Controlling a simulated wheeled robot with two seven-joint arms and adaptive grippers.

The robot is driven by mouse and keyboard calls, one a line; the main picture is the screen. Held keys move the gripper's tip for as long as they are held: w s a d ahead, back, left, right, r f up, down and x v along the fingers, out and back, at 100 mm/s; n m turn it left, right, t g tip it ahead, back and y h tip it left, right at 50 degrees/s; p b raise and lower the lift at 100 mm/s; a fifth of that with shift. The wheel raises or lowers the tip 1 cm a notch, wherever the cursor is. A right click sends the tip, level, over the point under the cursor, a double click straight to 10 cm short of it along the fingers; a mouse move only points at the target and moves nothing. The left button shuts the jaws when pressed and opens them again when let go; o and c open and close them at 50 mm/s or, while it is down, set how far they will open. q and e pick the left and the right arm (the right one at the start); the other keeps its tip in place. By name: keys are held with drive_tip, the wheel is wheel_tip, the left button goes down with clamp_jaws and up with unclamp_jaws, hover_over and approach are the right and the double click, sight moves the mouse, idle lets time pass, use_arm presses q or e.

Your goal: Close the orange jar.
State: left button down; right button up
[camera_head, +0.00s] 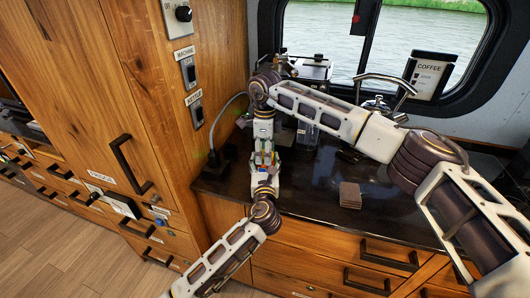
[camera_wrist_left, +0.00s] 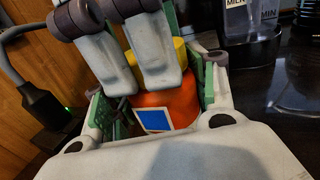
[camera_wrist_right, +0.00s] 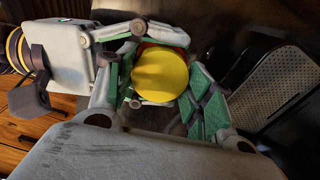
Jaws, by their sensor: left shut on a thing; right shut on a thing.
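The orange jar (camera_wrist_left: 168,104) has a blue-and-white label and shows between the green-padded fingers of my left gripper (camera_wrist_left: 160,85), which is shut on its body. A yellow lid (camera_wrist_left: 181,50) is at the jar's top, partly hidden by my right gripper's fingers. In the right wrist view the round yellow lid (camera_wrist_right: 160,75) sits between the fingers of my right gripper (camera_wrist_right: 163,88), which is shut on it from above. In the head view my right gripper (camera_head: 264,147) is directly above my left gripper (camera_head: 265,175). I cannot tell whether the lid is fully seated.
The dark counter (camera_head: 300,190) lies behind and right of my grippers. It holds a small stack of brown squares (camera_head: 350,195), and a coffee machine (camera_head: 308,68) stands at the back. A wooden cabinet wall (camera_head: 150,90) with switches is close on the left.

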drive_tip(key=shift+m, duration=0.4)
drive_tip(key=o, duration=1.1)
drive_tip(key=shift+r, duration=2.3)
drive_tip(key=shift+r+n, duration=1.7)
drive_tip(key=shift+n, duration=0.1)
